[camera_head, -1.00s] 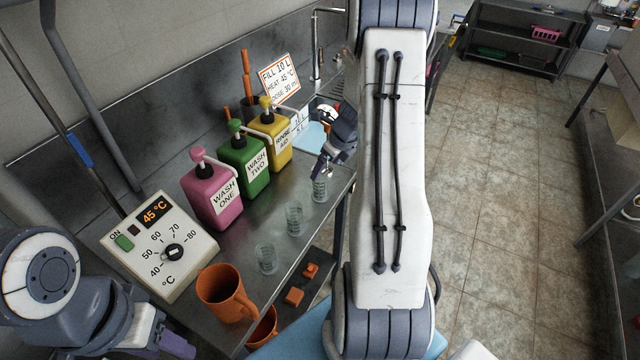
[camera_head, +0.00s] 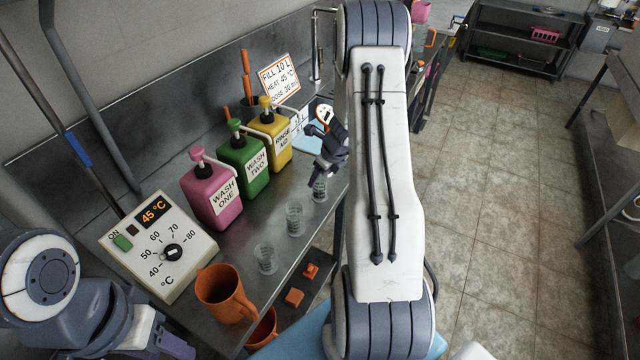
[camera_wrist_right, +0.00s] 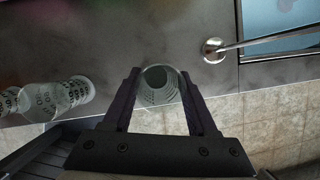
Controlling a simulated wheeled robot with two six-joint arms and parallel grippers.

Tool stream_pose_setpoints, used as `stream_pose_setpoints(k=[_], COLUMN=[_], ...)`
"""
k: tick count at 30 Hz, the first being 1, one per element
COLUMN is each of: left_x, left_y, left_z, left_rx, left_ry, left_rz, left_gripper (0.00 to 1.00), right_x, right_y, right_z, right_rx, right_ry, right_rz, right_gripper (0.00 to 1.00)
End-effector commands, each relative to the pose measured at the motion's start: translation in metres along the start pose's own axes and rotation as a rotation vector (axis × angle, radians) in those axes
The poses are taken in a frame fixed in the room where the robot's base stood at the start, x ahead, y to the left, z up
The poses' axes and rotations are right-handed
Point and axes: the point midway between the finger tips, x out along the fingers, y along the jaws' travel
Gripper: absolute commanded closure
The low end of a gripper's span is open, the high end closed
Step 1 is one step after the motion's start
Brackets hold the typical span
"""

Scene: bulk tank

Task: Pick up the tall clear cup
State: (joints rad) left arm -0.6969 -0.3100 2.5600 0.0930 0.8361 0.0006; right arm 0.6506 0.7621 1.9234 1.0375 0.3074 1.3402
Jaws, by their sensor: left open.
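Three clear cups with printed marks stand in a row along the steel counter: a near one (camera_head: 266,258), a middle one (camera_head: 294,218) and a far one (camera_head: 319,190). Their heights are hard to compare. My right gripper (camera_head: 322,176) points down at the far cup. In the right wrist view, that cup (camera_wrist_right: 158,86) is between the fingertips of my right gripper (camera_wrist_right: 159,78), which look spread, with its round mouth towards the camera. Contact is unclear. My left gripper (camera_head: 172,345) is open at the lower left, away from the cups, and partly out of view.
Pink (camera_head: 211,195), green (camera_head: 242,158) and yellow (camera_head: 272,138) pump bottles stand behind the cups. A temperature box (camera_head: 158,245) and orange jug (camera_head: 224,294) are at the near end. In the wrist view, the counter edge runs close by the cup, with tiled floor (camera_wrist_right: 270,110) beyond.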

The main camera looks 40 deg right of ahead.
Motion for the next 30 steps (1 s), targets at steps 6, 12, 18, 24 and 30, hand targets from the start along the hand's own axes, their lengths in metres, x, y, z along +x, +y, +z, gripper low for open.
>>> stream_pose_setpoints(k=[6,12,18,24,30], left_x=[0.0,-0.003,-0.013,-0.009,-0.004], left_y=[0.0,0.0,0.001,0.001,0.0], left_z=[0.0,0.0,-0.001,0.0,0.0], left_rx=[0.0,0.0,-0.001,-0.001,0.0], left_ry=[0.0,0.0,0.0,0.0,0.0], left_rz=[0.0,0.0,0.0,0.0,0.0], left_gripper=[0.5,0.5,0.5,0.5,0.5], right_x=[0.0,-0.007,-0.033,-0.068,-0.104], right_y=[0.0,-0.001,-0.002,-0.024,-0.049], right_z=[0.0,0.003,0.014,-0.004,-0.028], right_rx=[0.0,0.001,-0.001,0.006,0.005], right_ry=[0.0,-0.001,-0.003,-0.003,-0.001], right_rz=[0.0,-0.001,-0.002,-0.006,-0.005], right_gripper=[0.95,0.95,0.95,0.95,0.95])
